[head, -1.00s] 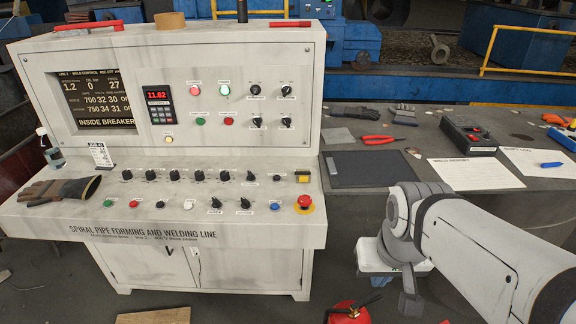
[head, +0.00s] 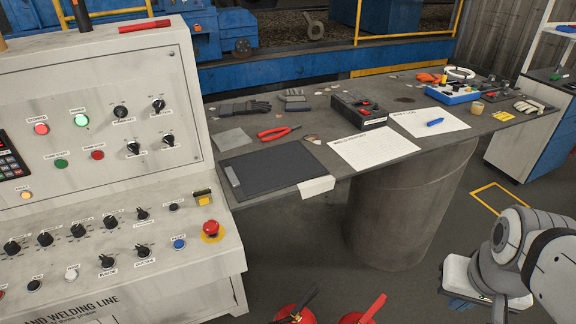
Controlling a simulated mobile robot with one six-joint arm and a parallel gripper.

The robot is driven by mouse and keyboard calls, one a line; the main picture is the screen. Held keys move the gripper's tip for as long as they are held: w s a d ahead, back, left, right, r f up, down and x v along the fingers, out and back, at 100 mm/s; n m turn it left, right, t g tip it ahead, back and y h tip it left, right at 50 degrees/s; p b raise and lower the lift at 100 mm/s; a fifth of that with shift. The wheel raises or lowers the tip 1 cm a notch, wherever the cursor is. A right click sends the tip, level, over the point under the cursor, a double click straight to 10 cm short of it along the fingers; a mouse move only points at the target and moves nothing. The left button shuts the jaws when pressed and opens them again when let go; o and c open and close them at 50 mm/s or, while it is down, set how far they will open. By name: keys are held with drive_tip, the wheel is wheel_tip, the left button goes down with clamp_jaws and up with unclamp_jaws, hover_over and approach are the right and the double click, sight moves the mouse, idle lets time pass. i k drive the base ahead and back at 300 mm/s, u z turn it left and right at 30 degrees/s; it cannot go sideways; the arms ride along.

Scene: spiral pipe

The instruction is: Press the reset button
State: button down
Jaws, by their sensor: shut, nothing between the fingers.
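The control console (head: 105,85) fills the left of the head view, cut off by the left edge. A blue button (head: 179,243) sits on its sloped lower panel. Its label is too small to read, so I cannot tell whether it is the reset button. A red mushroom button on a yellow ring (head: 210,230) is just right of it. White (head: 72,273) and black buttons lie to the left. My arm is at the lower right, well away from the console. I cannot make out my gripper's fingers.
A grey table (head: 262,202) right of the console holds a black pad (head: 270,170), red pliers, gloves, papers (head: 373,149) and a dark control box (head: 358,110). A thick round pillar (head: 405,210) stands below it. Red extinguishers (head: 295,314) stand at the bottom.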

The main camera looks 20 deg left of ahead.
sight(179, 244)
drive_tip(key=z, duration=1)
drive_tip(key=k, duration=1.65)
drive_tip(key=u, duration=1.8)
drive_tip(key=i, duration=1.05)
drive_tip(key=u, duration=0.05)
